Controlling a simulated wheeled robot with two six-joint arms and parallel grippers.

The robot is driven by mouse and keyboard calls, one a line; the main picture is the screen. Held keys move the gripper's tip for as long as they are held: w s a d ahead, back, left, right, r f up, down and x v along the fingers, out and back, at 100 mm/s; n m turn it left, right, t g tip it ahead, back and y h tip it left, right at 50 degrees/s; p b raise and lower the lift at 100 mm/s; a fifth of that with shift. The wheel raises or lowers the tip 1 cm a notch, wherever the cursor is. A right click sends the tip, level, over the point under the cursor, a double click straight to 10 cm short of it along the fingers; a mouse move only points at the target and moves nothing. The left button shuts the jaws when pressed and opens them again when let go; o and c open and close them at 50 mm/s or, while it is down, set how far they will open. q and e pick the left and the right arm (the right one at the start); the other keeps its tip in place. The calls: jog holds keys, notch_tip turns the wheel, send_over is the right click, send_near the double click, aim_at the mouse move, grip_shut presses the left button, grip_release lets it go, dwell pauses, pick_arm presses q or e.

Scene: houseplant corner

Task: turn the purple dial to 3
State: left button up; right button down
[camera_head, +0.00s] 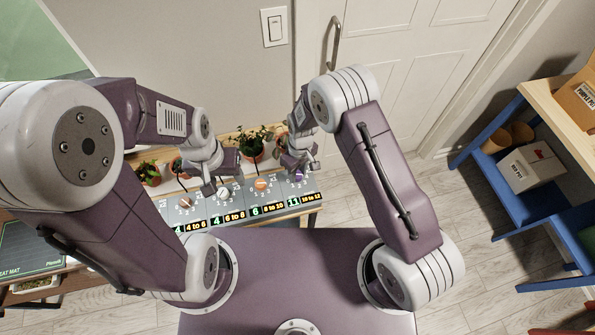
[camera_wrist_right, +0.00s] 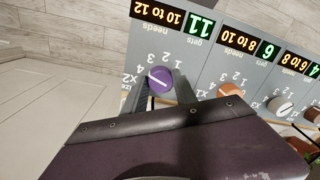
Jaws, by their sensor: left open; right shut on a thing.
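The purple dial (camera_head: 299,176) is at the right end of a grey control panel (camera_head: 247,211). In the right wrist view the purple dial (camera_wrist_right: 160,79) carries a white line and has printed numbers 1 to 4 around it. I cannot tell surely which number the line meets. The green display (camera_wrist_right: 201,27) beside it reads 11, with "needs 10 to 12". My right gripper (camera_head: 301,168) is shut on the purple dial, a finger on each side. My left gripper (camera_head: 219,181) is open and empty above the panel, near the white dial (camera_head: 223,194).
A blue shelf (camera_head: 510,190) with a white box (camera_head: 531,168) is at the right. A white door (camera_head: 390,60) is behind.

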aim_at(299, 174)
jog(key=m, duration=0.6)
jog(key=shift+p, duration=0.3)
dwell(0.4)
jog(key=c, duration=1)
grip_release()
jog(key=shift+s, duration=0.1)
notch_tip(299, 174, up, 9)
jog(key=shift+d+b, duration=0.3)
jog(key=shift+b, duration=0.05)
jog(key=shift+r, duration=0.1)
